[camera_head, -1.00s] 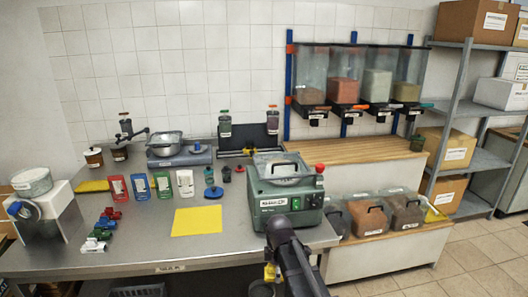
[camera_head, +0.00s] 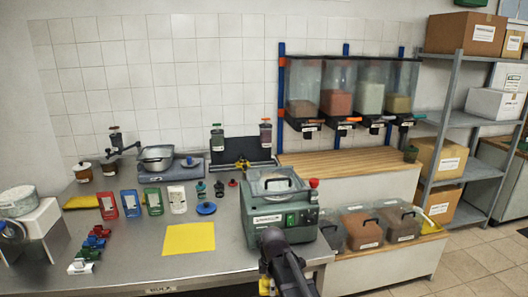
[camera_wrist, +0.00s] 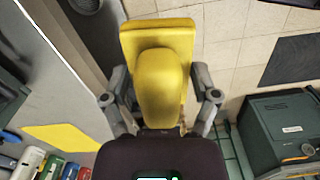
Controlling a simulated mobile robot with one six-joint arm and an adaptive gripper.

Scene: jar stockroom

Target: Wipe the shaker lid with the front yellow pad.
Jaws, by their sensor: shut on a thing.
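My gripper (camera_wrist: 160,105) is shut on a yellow object (camera_wrist: 158,50) with a flat, wide end and a rounded bulge, held off the table. A bit of yellow (camera_head: 265,286) shows beside my arm in the head view. A flat yellow pad (camera_head: 188,238) lies on the steel table near its front edge; it also shows in the wrist view (camera_wrist: 65,137). Another yellow pad (camera_head: 80,202) lies at the back left. Small dark lids (camera_head: 219,187) and a blue disc (camera_head: 206,208) lie mid-table. I cannot tell which is the shaker lid.
A green machine (camera_head: 282,222) with a red knob stands right of the front pad. Coloured cards (camera_head: 130,203), several small clamps (camera_head: 90,245) and a scale (camera_head: 180,168) stand left and behind. Bins (camera_head: 370,228) and a shelf (camera_head: 452,120) are to the right.

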